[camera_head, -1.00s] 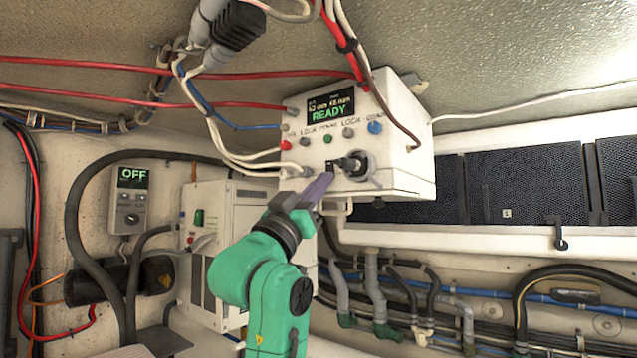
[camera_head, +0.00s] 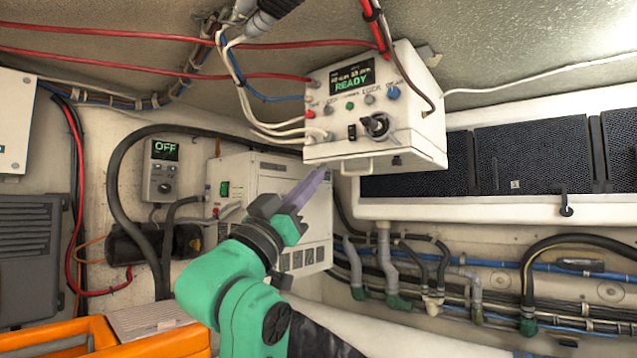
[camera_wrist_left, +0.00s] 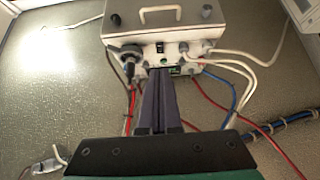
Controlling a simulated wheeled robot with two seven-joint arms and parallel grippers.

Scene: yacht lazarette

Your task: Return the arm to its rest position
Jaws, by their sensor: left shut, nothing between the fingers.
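My left gripper (camera_head: 308,188) is shut and empty, its purple fingers together and pointing up and to the right. It is below and left of the white control box (camera_head: 375,155), apart from it. The box's display (camera_head: 352,78) reads READY, and a black rotary knob (camera_head: 376,125) sits on its front. In the left wrist view the shut fingers (camera_wrist_left: 160,80) point towards the box (camera_wrist_left: 165,25), which has a handle on its face. My right gripper is not in view.
A small controller (camera_head: 163,170) reading OFF hangs on the left wall. A white cabinet (camera_head: 240,180) stands behind my arm. An orange crate (camera_head: 150,340) is at lower left. Red cables (camera_head: 130,65) cross the ceiling; hoses (camera_head: 395,275) run along the right wall.

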